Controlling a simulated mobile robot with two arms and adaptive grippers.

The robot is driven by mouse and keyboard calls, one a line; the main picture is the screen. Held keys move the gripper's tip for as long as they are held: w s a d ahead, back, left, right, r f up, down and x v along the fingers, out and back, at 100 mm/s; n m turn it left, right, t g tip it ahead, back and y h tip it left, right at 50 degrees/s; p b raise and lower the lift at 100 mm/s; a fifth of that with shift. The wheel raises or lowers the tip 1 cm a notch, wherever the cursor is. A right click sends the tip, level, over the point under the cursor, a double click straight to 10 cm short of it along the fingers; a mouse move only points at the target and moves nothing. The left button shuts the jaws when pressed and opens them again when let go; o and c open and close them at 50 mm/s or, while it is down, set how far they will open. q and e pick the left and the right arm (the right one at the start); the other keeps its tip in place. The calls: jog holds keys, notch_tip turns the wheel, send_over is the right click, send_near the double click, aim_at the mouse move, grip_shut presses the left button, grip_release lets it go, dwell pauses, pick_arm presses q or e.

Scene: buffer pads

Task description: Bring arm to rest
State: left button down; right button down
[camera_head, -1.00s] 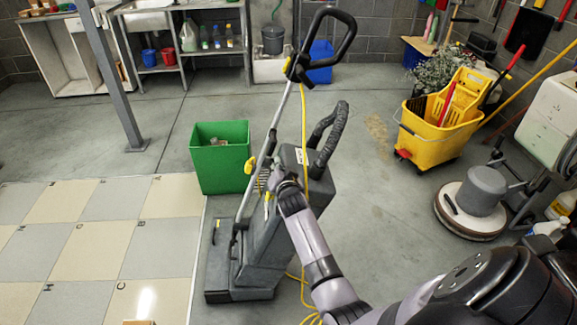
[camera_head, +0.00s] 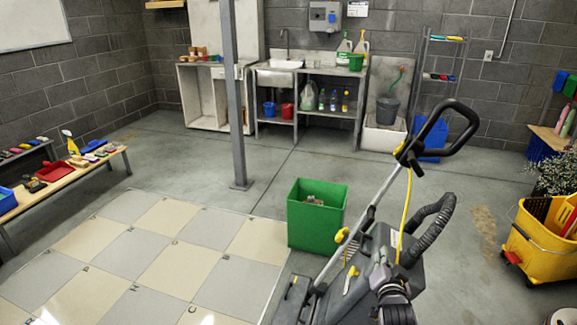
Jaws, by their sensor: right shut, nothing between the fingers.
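My right arm comes in at the bottom edge, right of centre, and only its end shows. Its gripper (camera_head: 384,277) is shut and empty, in front of the body of the grey upright floor machine (camera_head: 408,247). I cannot tell whether it touches the machine. My left gripper is out of view.
A green bin (camera_head: 316,222) with something in it stands left of the machine. A tiled floor patch (camera_head: 150,255) lies at lower left, below a wooden bench (camera_head: 72,175) with pads and trays. A yellow mop bucket (camera_head: 540,245) is at right. A grey post (camera_head: 236,110) stands mid-left.

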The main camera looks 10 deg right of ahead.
jog(key=s+a+f+n+g+y, duration=0.2)
jog(key=s+a+n+g, duration=0.3)
jog(key=s, duration=0.6)
jog(key=s+a+f+n+g+y, duration=0.2)
jog(key=s+a+f+n, duration=0.15)
jog(key=s+a, duration=0.55)
jog(key=s+a+f+n+g+y, duration=0.25)
jog(key=s+a+n, duration=0.2)
jog(key=s, duration=0.75)
notch_tip(320, 180, down, 25)
jog(key=s+g, duration=0.2)
jog(key=g, duration=0.1)
jog(key=s+d+f+p, duration=0.1)
jog(key=s+d+f, duration=0.1)
jog(key=s+f, duration=1.3)
jog(key=shift+s+d+f+g, duration=0.25)
jog(key=shift+s+f+g, duration=0.1)
jog(key=shift+s, duration=0.3)
jog(key=c, duration=2.4)
grip_release()
